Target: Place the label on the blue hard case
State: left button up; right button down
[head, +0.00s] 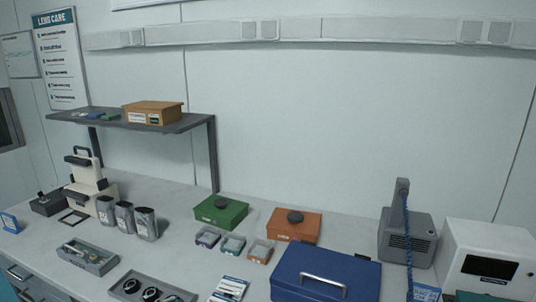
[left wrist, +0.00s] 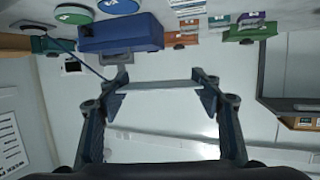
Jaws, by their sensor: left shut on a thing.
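The blue hard case (head: 325,272) lies closed on the table at the lower right of the head view, with a pale handle. In the left wrist view, which is upside down, the blue case (left wrist: 120,34) is at the upper left, apart from my gripper. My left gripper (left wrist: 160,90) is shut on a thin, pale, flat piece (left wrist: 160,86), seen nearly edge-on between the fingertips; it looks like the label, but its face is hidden. My left gripper is out of the head view. My right gripper is in neither view.
A green box (head: 221,211) and an orange box (head: 294,224) stand behind the case. A grey device (head: 408,238) with a blue coiled cord and a white unit (head: 490,256) are to its right. A raised shelf (head: 150,122) is at the left. Small trays crowd the front left.

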pick_arm(q)
jog(key=s+r+m+g+h, duration=0.3)
jog(key=s, duration=0.6)
jog(key=w+f+n+t+y, duration=0.1)
jog(key=w, duration=0.2)
jog(key=w+n+t+y, duration=0.1)
jog(key=w, duration=0.3)
jog(key=w+f+n+t+y, duration=0.1)
jog(key=w, duration=0.3)
jog(key=shift+w+d+f+n+t+y+p, duration=0.25)
jog(key=shift+f+n+t+y+p, duration=0.05)
jog(key=shift+f+n+y+p, duration=0.1)
jog(key=w+d+r+n+t+y, duration=0.1)
jog(key=w+d+r+n+y, duration=0.1)
jog(key=w, duration=0.6)
jog(key=shift+r+n+t+y+p, duration=0.3)
jog(key=shift+r+n+y+p, duration=0.1)
jog(key=shift+r+y, duration=0.2)
jog(key=shift+s, duration=0.1)
notch_tip(320, 180, down, 15)
jog(key=shift+r, duration=0.2)
notch_tip(320, 180, down, 4)
jog(key=shift+f, duration=0.55)
